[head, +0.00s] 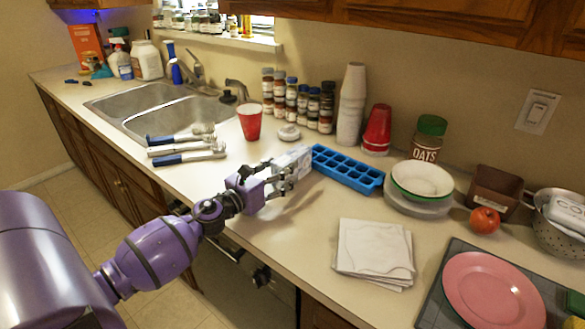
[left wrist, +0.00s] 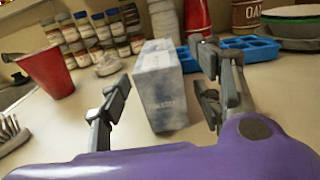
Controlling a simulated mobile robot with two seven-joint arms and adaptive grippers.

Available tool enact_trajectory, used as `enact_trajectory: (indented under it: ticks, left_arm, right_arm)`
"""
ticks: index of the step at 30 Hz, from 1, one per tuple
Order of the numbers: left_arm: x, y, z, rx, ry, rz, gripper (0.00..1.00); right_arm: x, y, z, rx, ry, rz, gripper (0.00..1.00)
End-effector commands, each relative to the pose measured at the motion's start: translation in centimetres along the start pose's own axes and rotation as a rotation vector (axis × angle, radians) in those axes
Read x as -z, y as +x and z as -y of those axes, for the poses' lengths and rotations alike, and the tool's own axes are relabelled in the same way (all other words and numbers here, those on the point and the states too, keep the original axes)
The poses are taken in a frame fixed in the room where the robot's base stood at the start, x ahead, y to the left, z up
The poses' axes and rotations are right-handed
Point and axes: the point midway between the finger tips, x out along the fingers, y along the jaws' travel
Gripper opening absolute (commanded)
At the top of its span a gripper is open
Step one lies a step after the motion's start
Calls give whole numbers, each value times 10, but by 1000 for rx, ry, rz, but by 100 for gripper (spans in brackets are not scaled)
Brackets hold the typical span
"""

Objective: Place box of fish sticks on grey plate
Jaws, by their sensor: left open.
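A small pale grey-blue and white box (head: 293,158), seemingly the box of fish sticks, stands upright on the counter near the blue ice tray. It also shows in the left wrist view (left wrist: 160,90), between my fingers. My left gripper (head: 283,178) is open, with one finger on each side of the box; a gap shows at its left side, and contact on the right is hard to tell. A greyish plate (head: 418,208) sits to the right, under a white bowl with a green rim (head: 422,180). My right gripper is not in view.
A blue ice tray (head: 347,168) is just right of the box. A red cup (head: 250,122), brushes (head: 185,145) and spice jars (head: 297,100) are left and behind. White napkins (head: 375,250) lie at front; a tomato (head: 484,220) and pink plate (head: 493,290) are farther right.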

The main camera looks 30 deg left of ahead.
Motion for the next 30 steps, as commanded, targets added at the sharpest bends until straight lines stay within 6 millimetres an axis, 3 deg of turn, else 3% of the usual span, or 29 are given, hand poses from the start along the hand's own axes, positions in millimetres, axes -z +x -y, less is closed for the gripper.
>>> enact_trajectory:
  ticks: [12,21,30]
  left_arm:
    - [-1,55,0,0,-1,1,59]
    - [0,60,1,1,0,-1,59]
    - [0,59,1,1,0,-1,21]
  right_arm:
    - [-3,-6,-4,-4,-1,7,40]
    - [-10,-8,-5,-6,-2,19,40]
    - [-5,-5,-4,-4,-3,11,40]
